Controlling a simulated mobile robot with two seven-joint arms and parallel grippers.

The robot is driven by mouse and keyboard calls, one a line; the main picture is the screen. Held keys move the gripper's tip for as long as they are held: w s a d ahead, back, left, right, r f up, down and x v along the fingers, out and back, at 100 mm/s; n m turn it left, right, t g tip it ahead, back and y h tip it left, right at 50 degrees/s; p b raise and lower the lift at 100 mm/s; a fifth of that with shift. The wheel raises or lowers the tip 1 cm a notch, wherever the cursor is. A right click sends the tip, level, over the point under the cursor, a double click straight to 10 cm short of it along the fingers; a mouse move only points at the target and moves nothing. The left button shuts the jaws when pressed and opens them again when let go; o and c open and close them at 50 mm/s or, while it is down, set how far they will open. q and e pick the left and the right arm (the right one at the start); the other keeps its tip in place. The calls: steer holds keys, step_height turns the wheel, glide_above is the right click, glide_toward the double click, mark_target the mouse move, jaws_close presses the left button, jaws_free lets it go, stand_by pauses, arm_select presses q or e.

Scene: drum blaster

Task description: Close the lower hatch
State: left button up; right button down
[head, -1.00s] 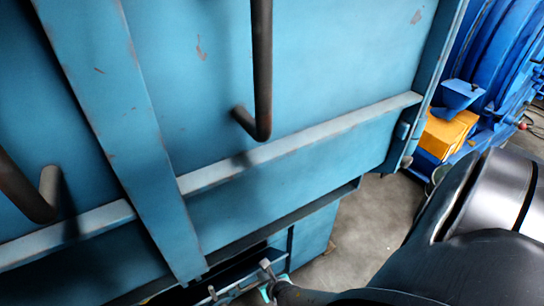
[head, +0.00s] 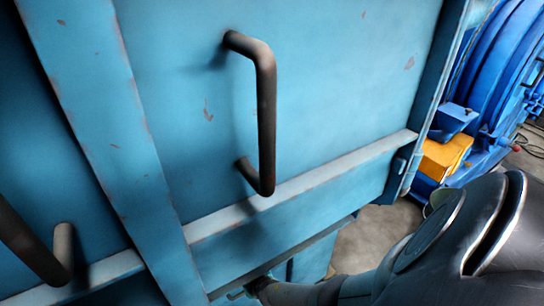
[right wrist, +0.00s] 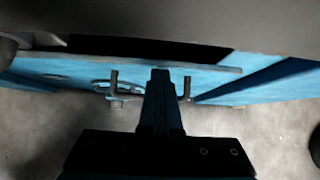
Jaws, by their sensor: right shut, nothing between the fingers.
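The lower hatch (right wrist: 215,76) shows in the right wrist view as a blue panel seen nearly edge-on, with a dark gap (right wrist: 140,47) along its upper side. Two dark bent handle posts (right wrist: 115,82) show on either side of my fingers. My right gripper (right wrist: 160,73) is shut and empty, its tips over the panel between the posts; I cannot tell whether they touch it. In the head view my right arm reaches in from the lower right, and its far end hides below the machine's upper doors. The hatch is mostly hidden there. My left gripper is not in view.
The blue machine's upper doors fill the head view, with a dark bar handle (head: 266,120) and another handle (head: 40,250) at the left. A pale horizontal ledge (head: 310,180) sticks out. Bare floor (head: 375,238) and blue-yellow machinery (head: 440,155) lie to the right.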

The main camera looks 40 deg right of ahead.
steer(key=shift+w+r, duration=0.3)
steer(key=shift+w, duration=0.2)
